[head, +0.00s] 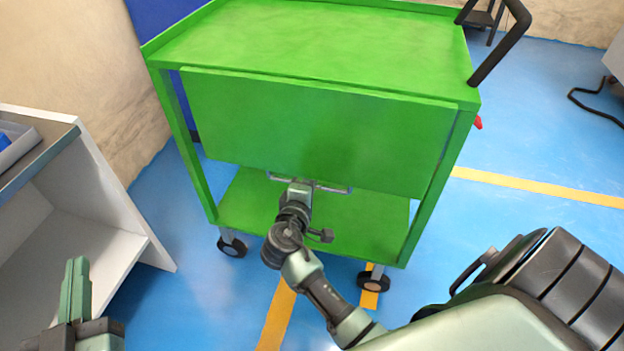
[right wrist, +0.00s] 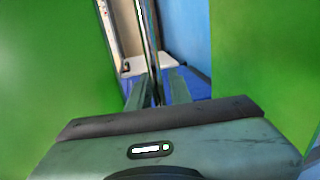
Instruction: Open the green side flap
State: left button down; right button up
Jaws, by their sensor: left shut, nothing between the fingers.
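The green side flap (head: 315,132) hangs down flat on the near side of the green cart (head: 310,38). Its grey bar handle (head: 335,189) runs along the flap's lower edge. My right gripper (head: 300,187) is at this handle. In the right wrist view the handle (right wrist: 147,40) passes between the two fingers of my right gripper (right wrist: 160,85), close to the left finger, with a gap showing at the right finger. The flap (right wrist: 50,80) fills the left of that view. My left gripper (head: 76,285) is shut and empty at the bottom left, away from the cart.
A grey-white shelf unit (head: 110,205) with a blue bin (head: 15,138) stands at the left. The cart has a lower shelf (head: 350,220), wheels (head: 232,247) and a black push handle (head: 505,45). Blue floor (head: 540,150) lies free to the right.

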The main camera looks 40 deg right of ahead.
grip_shut()
dwell(1.5)
